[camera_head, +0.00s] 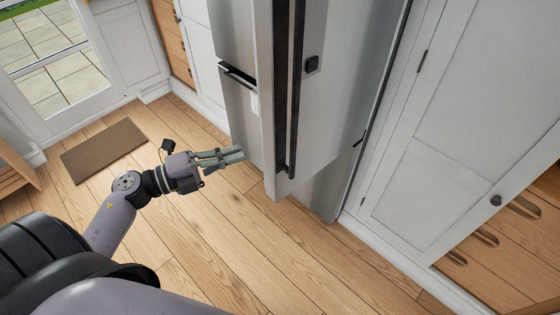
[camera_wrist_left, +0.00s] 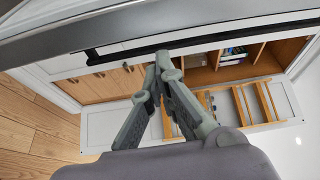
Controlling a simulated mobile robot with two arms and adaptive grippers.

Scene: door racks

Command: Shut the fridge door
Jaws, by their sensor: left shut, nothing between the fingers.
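The tall silver fridge (camera_head: 335,120) stands in the middle of the head view. A silver door panel (camera_head: 232,40) with a dark handle recess is at its left, and a dark vertical strip (camera_head: 289,90) runs down beside the panel's edge. How far the door stands open is hard to tell. My left gripper (camera_head: 240,154) is shut and empty, low beside the panel's lower left side; contact is unclear. In the left wrist view my left gripper (camera_wrist_left: 163,56) points at a long grey edge with a dark bar (camera_wrist_left: 200,39). My right gripper is not in view.
White cupboards (camera_head: 440,120) with wooden drawers (camera_head: 490,255) stand at the right. A brown mat (camera_head: 103,148) lies by the glazed door (camera_head: 50,60) at the left. The wooden floor (camera_head: 220,235) in front of the fridge is clear.

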